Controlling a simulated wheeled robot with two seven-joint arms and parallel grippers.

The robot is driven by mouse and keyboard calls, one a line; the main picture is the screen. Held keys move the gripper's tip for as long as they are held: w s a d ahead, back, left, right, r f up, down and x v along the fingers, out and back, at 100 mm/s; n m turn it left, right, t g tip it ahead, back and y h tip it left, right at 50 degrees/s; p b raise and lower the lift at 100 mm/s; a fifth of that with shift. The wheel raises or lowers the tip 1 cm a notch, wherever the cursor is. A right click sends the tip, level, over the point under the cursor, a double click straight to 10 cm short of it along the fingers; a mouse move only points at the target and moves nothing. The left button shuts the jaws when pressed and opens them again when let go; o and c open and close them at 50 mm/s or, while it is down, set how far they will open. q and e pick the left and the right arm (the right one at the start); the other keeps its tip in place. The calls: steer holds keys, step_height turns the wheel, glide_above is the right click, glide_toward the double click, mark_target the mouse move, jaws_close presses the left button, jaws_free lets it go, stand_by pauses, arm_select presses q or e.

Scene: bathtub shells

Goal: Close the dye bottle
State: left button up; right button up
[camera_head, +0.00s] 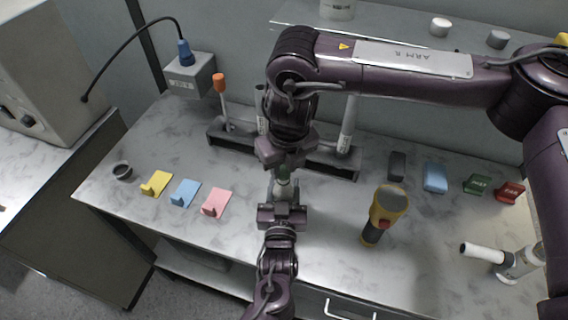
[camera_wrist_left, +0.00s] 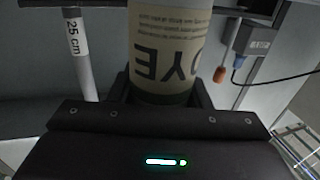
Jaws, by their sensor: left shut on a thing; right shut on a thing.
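The dye bottle (camera_head: 284,188) stands upright between my two grippers, above the worktop. In the left wrist view the bottle (camera_wrist_left: 170,20) is cream with dark print, and "DYE" reads upside down; a dark band lies at the picture's lower end of it. My left gripper (camera_head: 282,208) comes from the front and is shut on the bottle's body; its fingers (camera_wrist_left: 160,98) flank it. My right gripper (camera_head: 284,165) comes down from above and is shut at the bottle's top. What it grips there, apparently the cap, is hidden by the fingers.
Behind the bottle is a dark rack (camera_head: 235,139) with upright tools. Yellow, blue and pink holders (camera_head: 215,203) lie left, near a small dark cup (camera_head: 122,171).

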steer(key=shift+f, duration=0.55)
